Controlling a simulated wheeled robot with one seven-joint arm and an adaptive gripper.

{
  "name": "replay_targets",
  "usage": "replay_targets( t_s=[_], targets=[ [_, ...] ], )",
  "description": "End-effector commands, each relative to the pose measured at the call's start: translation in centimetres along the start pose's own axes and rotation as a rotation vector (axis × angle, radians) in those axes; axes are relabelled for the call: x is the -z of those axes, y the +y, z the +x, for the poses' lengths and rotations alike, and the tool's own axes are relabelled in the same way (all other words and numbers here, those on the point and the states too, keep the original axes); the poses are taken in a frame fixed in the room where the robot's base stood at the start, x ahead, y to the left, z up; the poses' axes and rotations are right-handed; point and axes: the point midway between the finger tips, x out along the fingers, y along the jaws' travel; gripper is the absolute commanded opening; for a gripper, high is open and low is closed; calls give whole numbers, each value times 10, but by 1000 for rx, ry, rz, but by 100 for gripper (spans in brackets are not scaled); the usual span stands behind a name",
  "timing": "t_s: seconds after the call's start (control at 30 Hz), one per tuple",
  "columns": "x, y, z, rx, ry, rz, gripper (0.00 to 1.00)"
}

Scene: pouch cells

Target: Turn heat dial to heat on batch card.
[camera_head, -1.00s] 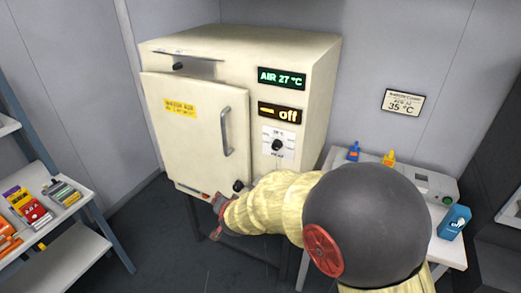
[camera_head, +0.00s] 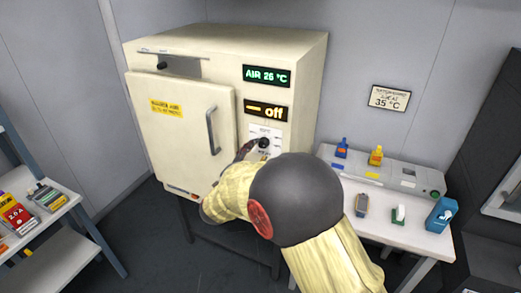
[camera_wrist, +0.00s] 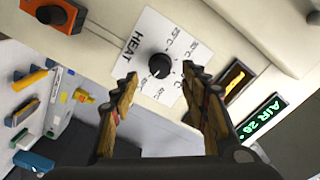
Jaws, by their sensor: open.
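The heat dial is a black round knob (camera_wrist: 159,66) on a white plate marked HEAT and several temperatures; it also shows in the head view (camera_head: 263,143). The plate (camera_wrist: 149,37) sits on the front of a cream oven cabinet (camera_head: 305,85). My gripper (camera_wrist: 162,80) is open and empty, with its fingers to either side of the dial in the wrist view, apparently short of it. In the head view my arm partly hides the gripper. The batch card (camera_head: 390,98) on the wall reads 35 °C; its smaller print is blurred.
The oven door (camera_head: 185,125) stands slightly ajar. A side table (camera_head: 385,228) with bottles and small items is at right; a shelf (camera_head: 50,225) is at left.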

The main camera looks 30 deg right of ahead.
Motion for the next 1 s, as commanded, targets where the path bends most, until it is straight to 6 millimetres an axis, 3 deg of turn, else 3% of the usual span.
replay_targets(
  t_s=[0.23, 0.63, 1.0],
  targets=[
    [0, 0, 32, 0, 1, 0, 45],
    [0, 0, 39, 1, -2, -1, 45],
    [0, 0, 39, 1, -2, -1, 24]
  ],
)
